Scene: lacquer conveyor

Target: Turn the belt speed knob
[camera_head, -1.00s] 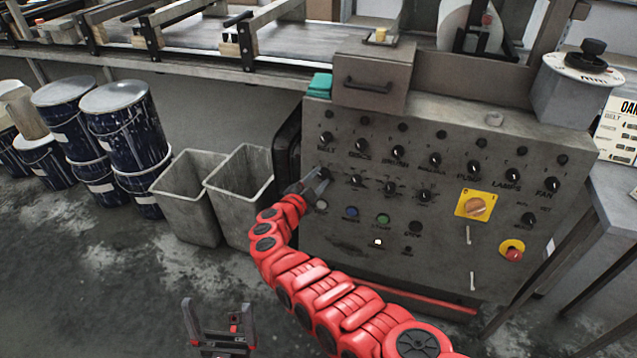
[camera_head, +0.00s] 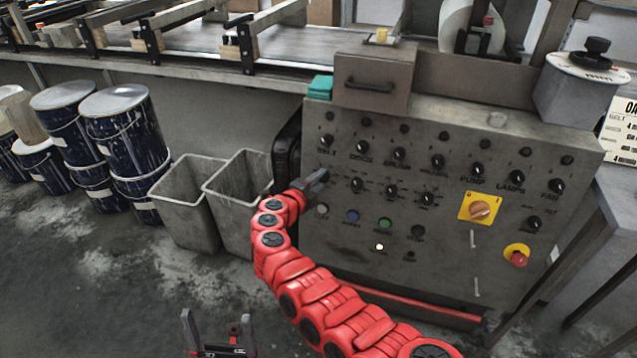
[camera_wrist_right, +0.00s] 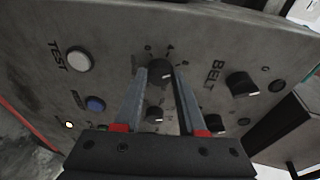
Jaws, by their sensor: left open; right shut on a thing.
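The dark knob below the BELT knob, with small scale marks around it, shows between my right fingertips in the right wrist view (camera_wrist_right: 160,69). My right gripper (camera_wrist_right: 160,78) is shut on this knob, one finger on each side. In the head view my right gripper (camera_head: 319,178) reaches the left side of the grey control panel (camera_head: 450,275) and hides the knob. The upper BELT knob (camera_head: 327,141) is clear of the fingers and also shows in the right wrist view (camera_wrist_right: 242,83). My left gripper (camera_head: 218,328) is open and empty, low in the head view, away from the panel.
Other knobs sit close by in rows. Below are a blue button (camera_head: 352,215), a green button (camera_head: 385,223), a yellow-plated rotary switch (camera_head: 480,209) and a red stop button (camera_head: 518,258). Grey bins (camera_head: 187,205) and dark drums (camera_head: 120,130) stand left of the panel.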

